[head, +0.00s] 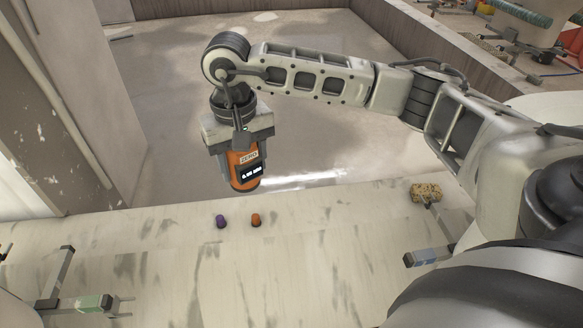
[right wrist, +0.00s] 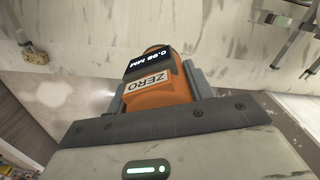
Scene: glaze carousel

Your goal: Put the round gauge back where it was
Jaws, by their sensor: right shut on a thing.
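An orange gauge (head: 246,167) with a dark display and a ZERO label is held in my right gripper (head: 243,168), between its two fingers. The gauge hangs below the wrist, just beyond the far edge of the pale bench (head: 320,250) in the picture. In the right wrist view the gauge (right wrist: 158,92) sits between the fingers of the gripper (right wrist: 160,88), and its display appears to read 0.98 MM. Part of its body is hidden by the gripper. I cannot make out a marked place for the gauge. My left gripper is not in view.
A small purple piece (head: 220,221) and a small orange piece (head: 256,219) stand on the bench near its far edge. A speckled sponge (head: 426,192) lies at the right. Metal clamp-like fittings (head: 66,285) (head: 430,256) are at both sides. The middle of the bench is clear.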

